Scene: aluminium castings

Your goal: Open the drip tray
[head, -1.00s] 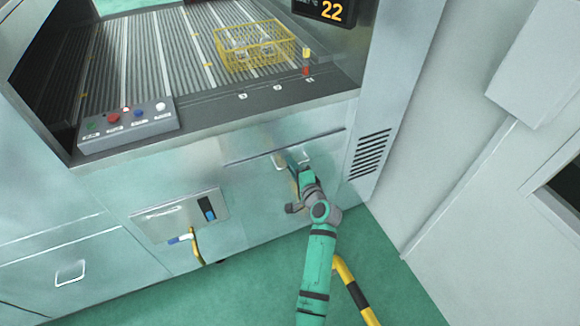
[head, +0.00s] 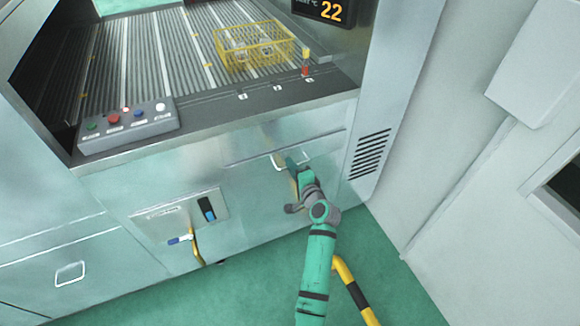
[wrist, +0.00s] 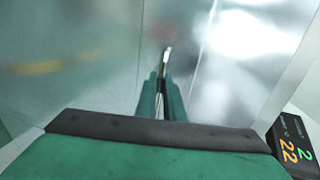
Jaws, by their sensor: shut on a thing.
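The drip tray's steel front (head: 328,150) is in the machine's lower face, under a thin horizontal seam, in the head view. Its pale bar handle (head: 277,163) sticks out from this front, and the front looks flush with the panel around it. My gripper (head: 291,164) is at the handle, with its fingers shut on it. In the wrist view my green fingers (wrist: 161,97) are closed together around the bright handle bar (wrist: 167,54). My fingers hide part of the handle.
A yellow-black rail (head: 355,292) stands beside my arm. A yellow basket (head: 254,48) sits on the conveyor above. Green floor is clear in front.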

